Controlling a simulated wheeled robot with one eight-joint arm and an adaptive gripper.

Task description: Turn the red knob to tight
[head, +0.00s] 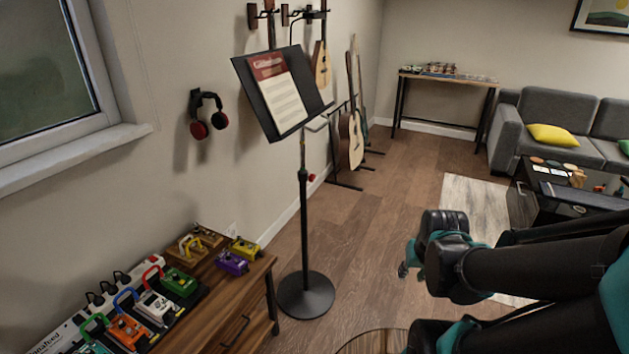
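A black music stand (304,215) stands upright on a round base near the middle, holding a sheet of music. A small red knob (312,177) shows just right of its pole, below the tray; at this size I cannot tell how it is turned. My arm reaches in from the right. My gripper (404,271) shows only as a small dark and teal part beyond the arm's end, below and right of the knob and well apart from it. Its fingers are mostly hidden, so its opening is unclear.
A wooden cabinet (262,278) with several effect pedals stands at the lower left, close to the stand's base. Guitars (350,140) stand behind the music stand. A low dark table (530,205) and grey sofa (550,105) are at right. Wooden floor (400,190) lies open between.

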